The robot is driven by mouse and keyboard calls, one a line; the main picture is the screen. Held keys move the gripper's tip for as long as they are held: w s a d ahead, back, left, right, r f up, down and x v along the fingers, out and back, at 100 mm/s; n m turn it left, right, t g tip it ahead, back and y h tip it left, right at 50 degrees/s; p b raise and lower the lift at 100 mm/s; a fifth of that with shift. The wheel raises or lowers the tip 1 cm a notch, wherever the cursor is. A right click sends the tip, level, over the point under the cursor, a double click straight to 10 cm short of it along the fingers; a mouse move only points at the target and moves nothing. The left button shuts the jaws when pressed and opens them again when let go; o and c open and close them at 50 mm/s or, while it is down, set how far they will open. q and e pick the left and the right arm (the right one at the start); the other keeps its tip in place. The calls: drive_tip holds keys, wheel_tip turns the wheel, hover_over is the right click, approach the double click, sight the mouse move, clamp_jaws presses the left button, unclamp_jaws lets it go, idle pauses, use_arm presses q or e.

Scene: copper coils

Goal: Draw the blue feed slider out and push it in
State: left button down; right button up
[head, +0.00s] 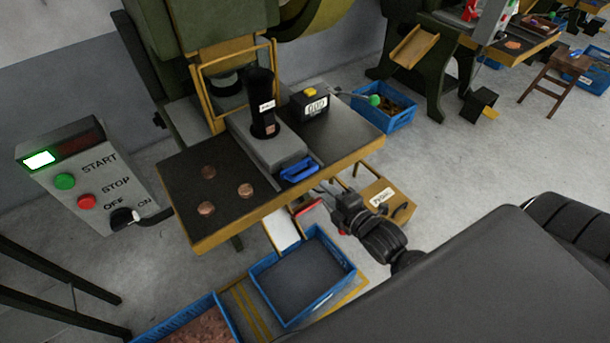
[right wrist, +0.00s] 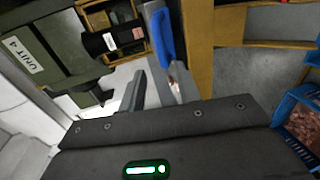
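The blue slider handle (head: 299,170) is at the front end of a grey feed slide (head: 268,150) on the press table. A black tube (head: 262,105) stands upright on the slide. My right gripper (head: 322,190) is just in front of the table edge, to the right of and slightly below the handle. In the right wrist view the handle (right wrist: 165,38) shows upright beyond the fingers (right wrist: 157,85), which look apart with nothing between them. I see no contact with the handle. My left gripper is not in view.
Several copper discs (head: 246,190) lie on the press table (head: 175,185), beside a control box (head: 85,175). A black counter box (head: 309,104) stands right of the tube. A blue crate (head: 345,258) and a yellow box (head: 385,193) are below the front edge.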

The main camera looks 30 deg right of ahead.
sight(305, 173)
drive_tip(key=x, duration=1.1)
drive_tip(key=shift+p, duration=0.4)
drive_tip(key=shift+s, duration=0.1)
clamp_jaws()
